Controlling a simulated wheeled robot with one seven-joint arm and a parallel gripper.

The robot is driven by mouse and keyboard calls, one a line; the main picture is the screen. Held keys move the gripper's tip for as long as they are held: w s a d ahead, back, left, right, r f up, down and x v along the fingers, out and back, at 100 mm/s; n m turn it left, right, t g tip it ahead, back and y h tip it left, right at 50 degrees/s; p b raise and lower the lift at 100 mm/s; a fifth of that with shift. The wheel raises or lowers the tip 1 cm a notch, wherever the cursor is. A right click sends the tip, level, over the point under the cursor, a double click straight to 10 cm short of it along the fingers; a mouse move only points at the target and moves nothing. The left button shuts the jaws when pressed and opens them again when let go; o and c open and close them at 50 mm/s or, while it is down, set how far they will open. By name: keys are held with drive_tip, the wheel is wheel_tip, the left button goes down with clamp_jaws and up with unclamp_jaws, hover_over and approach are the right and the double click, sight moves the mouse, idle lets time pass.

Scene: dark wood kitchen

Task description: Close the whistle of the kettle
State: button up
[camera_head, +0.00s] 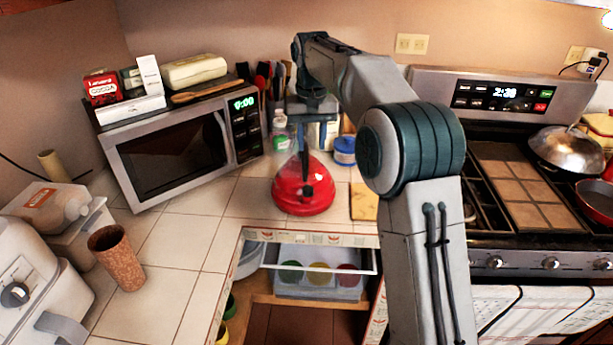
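The red kettle (302,203) stands on the white tiled counter, to the right of the microwave. Its dark spout and whistle part (308,188) seem to face the camera; whether the whistle is open or shut is too small to tell. My gripper (304,150) points down just above the kettle, around the height of its handle. The fingers overlap the handle in the picture, so I cannot tell whether they touch it or how far apart they are.
The microwave (170,160) stands left of the kettle. Behind it are bottles and a blue-lidded jar (345,150). A brown cup (115,257) stands at the left. The stove (520,190) is at the right. Tiles left of the kettle are clear.

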sight(307, 185)
drive_tip(key=f, duration=0.4)
drive_tip(key=f+p, duration=0.1)
drive_tip(key=f, duration=0.4)
drive_tip(key=w+a+f, duration=0.1)
drive_tip(key=f, duration=0.4)
